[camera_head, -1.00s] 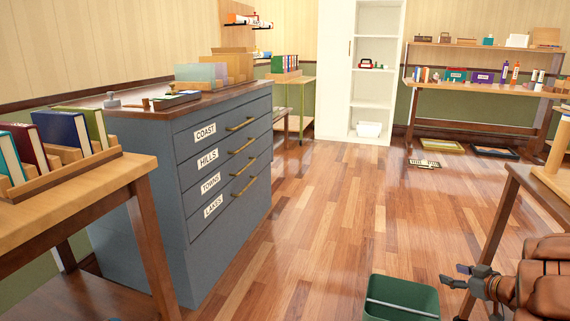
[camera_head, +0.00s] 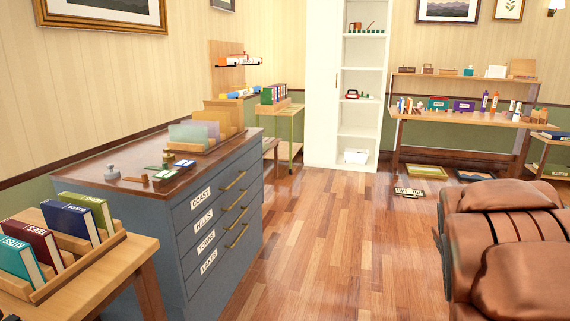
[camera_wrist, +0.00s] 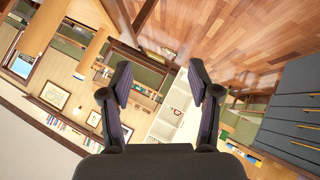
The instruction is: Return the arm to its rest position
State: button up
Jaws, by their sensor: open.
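My arm (camera_head: 510,240), padded in brown, fills the lower right of the head view. In that view my gripper is not clearly seen, and the arm covers what lies behind it. In the wrist view my gripper (camera_wrist: 160,76) has its two dark fingers spread apart with nothing between them. The wrist picture is turned over, with the floor at the top. The white tall shelf (camera_wrist: 174,120) shows beyond the fingers, well away from them.
A grey drawer cabinet (camera_head: 165,235) stands at left, behind a wooden table (camera_head: 115,275) with a rack of books. The white shelf (camera_head: 362,80) and a long workbench (camera_head: 460,118) stand at the back. The wooden floor (camera_head: 325,230) between is clear, with flat frames (camera_head: 425,171) near the workbench.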

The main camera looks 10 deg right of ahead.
jog(key=s+a+r+g+y+p, duration=0.2)
jog(key=s+a+r+p, duration=0.2)
jog(key=s+a, duration=0.5)
jog(key=s+a+r+n+g+y+p, duration=0.1)
jog(key=s+a+r+g+y+p, duration=0.2)
jog(key=s+a, duration=0.7)
jog(key=s+a+r+n+g+y+p, duration=0.1)
jog(key=s+a+r+g+y+p, duration=0.1)
jog(key=s+a+r+p, duration=0.4)
jog(key=s+a+p, duration=0.3)
jog(key=a+p, duration=0.1)
jog(key=a, duration=0.2)
jog(key=shift+s+r+g, duration=0.2)
jog(key=shift+s+g, duration=0.2)
jog(key=shift+s+a+y, duration=0.3)
jog(key=shift+s+a, duration=0.05)
jog(key=shift+c, duration=0.3)
